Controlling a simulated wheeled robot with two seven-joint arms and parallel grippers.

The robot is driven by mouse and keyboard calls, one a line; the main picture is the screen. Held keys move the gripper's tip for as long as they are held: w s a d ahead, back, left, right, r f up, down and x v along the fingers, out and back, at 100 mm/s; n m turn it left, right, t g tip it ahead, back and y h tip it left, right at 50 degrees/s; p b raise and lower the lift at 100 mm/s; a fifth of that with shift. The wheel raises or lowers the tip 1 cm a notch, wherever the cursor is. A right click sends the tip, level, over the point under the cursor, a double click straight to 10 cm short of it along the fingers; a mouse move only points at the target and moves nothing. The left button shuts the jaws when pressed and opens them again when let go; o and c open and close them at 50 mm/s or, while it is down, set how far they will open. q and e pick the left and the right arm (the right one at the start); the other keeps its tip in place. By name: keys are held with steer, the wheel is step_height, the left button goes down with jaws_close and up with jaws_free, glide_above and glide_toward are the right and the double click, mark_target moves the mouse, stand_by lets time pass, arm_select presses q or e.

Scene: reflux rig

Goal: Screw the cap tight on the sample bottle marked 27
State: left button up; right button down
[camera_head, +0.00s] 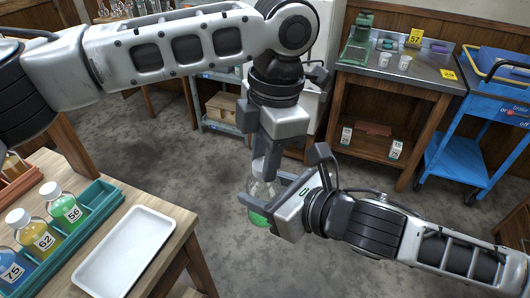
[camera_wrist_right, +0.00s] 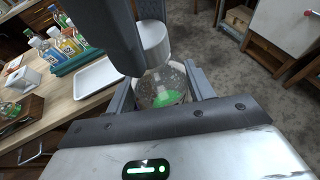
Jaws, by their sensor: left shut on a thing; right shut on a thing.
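A clear bottle with green liquid (camera_head: 258,218) is held by my right gripper (camera_head: 275,207) in the air, over the open floor. It also shows in the right wrist view (camera_wrist_right: 163,98), between the jaws. No number on it can be read. My left gripper (camera_head: 265,168) points down from above and is shut on a white cap (camera_wrist_right: 153,44), which is right over the bottle's mouth in the right wrist view. Whether the cap touches or sits on the neck cannot be told.
A wooden table at lower left bears a white tray (camera_head: 84,284) and a teal rack (camera_head: 103,201) with bottles marked 75, 62 and 56. A metal-topped bench (camera_head: 392,66) stands at the back right, beside a blue cart (camera_head: 462,140). The floor between is clear.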

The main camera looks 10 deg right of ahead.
arm_select(q)
steer(key=o, duration=0.9)
steer(key=shift+o, duration=0.2)
steer(key=shift+r, duration=2.25)
steer(key=shift+c, duration=0.4)
